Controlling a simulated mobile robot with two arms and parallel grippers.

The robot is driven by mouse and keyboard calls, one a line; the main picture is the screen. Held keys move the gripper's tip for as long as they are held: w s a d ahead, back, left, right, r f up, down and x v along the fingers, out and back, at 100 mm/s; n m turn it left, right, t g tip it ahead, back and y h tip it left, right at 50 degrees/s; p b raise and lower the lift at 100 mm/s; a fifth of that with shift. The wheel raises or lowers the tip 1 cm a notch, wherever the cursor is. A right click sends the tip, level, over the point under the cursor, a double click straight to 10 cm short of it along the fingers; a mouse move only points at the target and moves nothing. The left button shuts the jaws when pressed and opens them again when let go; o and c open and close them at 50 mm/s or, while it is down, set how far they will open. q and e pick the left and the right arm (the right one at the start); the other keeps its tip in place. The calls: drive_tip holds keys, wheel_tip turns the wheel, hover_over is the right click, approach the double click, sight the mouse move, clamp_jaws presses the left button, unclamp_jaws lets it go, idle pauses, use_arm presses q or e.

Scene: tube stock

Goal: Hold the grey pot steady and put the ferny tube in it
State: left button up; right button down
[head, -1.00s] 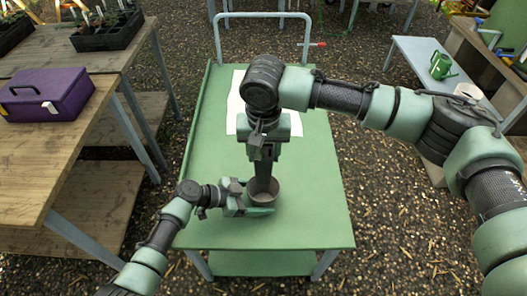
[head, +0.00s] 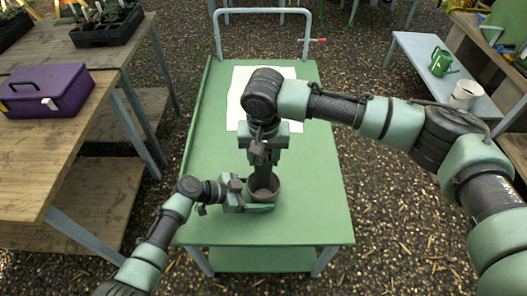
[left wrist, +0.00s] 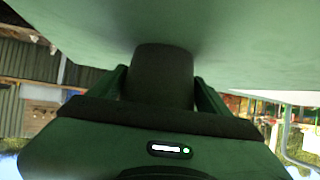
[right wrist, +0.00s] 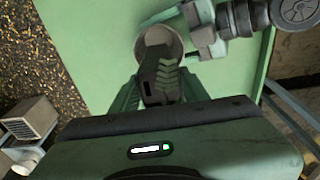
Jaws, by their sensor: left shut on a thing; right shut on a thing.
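The grey pot (head: 264,194) stands upright near the front of the green cart top. My left gripper (head: 258,205) is shut on it low from the side. In the left wrist view the dark pot wall (left wrist: 163,75) fills the space between the fingers. My right gripper (head: 265,163) points down above the pot, shut on the ferny tube. The right wrist view shows the dark tube with its leaf-like chevron pattern (right wrist: 160,80) between the fingers, its far end over the pot's mouth (right wrist: 158,34). The tube's lower end looks inside the rim; its depth is hidden.
A white sheet (head: 240,92) lies on the green cart top (head: 310,200) behind the pot. A wooden bench with a purple box (head: 45,92) stands left.

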sight(263, 179)
drive_tip(key=shift+f, duration=5)
drive_tip(key=c, duration=0.7)
unclamp_jaws()
drive_tip(key=shift+o, duration=0.2)
drive_tip(key=r, duration=0.4)
drive_tip(key=s+r, duration=0.1)
drive_tip(key=r, duration=0.6)
drive_tip(key=shift+s+r, duration=0.2)
drive_tip(key=shift+r, duration=0.2)
use_arm(q)
drive_tip(key=o, duration=1)
drive_tip(key=v, duration=1.2)
